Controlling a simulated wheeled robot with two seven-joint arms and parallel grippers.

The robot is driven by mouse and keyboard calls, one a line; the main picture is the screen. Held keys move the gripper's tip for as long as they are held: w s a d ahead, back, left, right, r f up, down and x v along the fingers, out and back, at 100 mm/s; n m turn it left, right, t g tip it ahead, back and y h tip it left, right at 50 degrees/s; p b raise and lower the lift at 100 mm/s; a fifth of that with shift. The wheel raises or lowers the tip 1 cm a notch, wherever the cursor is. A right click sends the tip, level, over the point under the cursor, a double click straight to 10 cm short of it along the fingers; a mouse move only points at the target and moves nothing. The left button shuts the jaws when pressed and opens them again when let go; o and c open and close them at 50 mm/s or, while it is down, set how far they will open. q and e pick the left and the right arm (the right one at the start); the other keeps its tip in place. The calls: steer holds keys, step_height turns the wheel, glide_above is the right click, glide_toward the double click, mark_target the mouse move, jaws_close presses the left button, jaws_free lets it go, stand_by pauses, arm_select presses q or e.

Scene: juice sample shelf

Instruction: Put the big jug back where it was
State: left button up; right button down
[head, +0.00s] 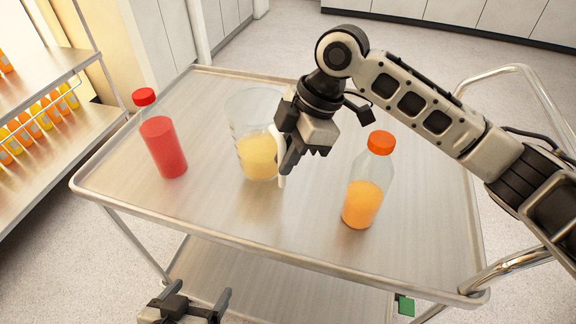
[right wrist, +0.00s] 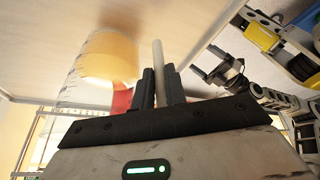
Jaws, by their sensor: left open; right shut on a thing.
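The big jug (head: 245,112) is clear, with yellow juice in its lower part and a pale handle on its right side. It is upright at the middle of the steel cart top (head: 330,215); whether its base touches the cart is hard to tell. My right gripper (head: 286,168) is shut on the handle. In the right wrist view the handle (right wrist: 158,60) stands between the fingers, with the jug (right wrist: 105,55) to the left. My left gripper (head: 200,300) is open and empty, low in front of the cart; it also shows in the right wrist view (right wrist: 222,66).
A red juice bottle (head: 163,148) stands left of the jug. An orange juice bottle (head: 363,203) stands to its right, near my right arm. A shelf (head: 50,155) with several small bottles is at the far left. The cart's front middle is clear.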

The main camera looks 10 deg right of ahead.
step_height(320, 180, down, 3)
steer(key=shift+w+d+f, duration=0.1)
steer(key=c, duration=1.8)
jaws_free()
steer(key=shift+f, duration=0.15)
steer(key=shift+c, duration=0.2)
steer(key=o, duration=0.4)
steer(key=v, duration=1.2)
